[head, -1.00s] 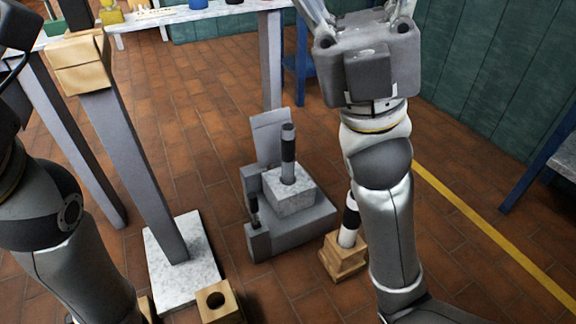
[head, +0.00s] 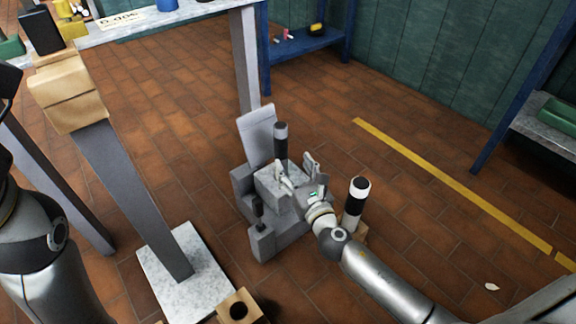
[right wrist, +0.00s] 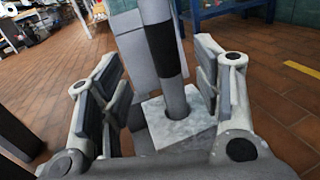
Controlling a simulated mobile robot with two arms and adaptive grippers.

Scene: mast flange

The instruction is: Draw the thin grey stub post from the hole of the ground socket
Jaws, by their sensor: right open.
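The thin grey stub post (head: 281,140), with a black band, stands upright in the pale speckled block of the ground socket (head: 266,184). In the right wrist view the post (right wrist: 176,98) rises from the socket's hole (right wrist: 194,131). My right gripper (head: 298,174) is low beside the socket, coming from the right. Its fingers are open and empty. In the right wrist view the post appears in the gap between the fingers (right wrist: 160,90), with no visible contact.
A black-and-white post (head: 357,190) stands right of the socket, close to my right arm. Tiled floor is open at the right.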

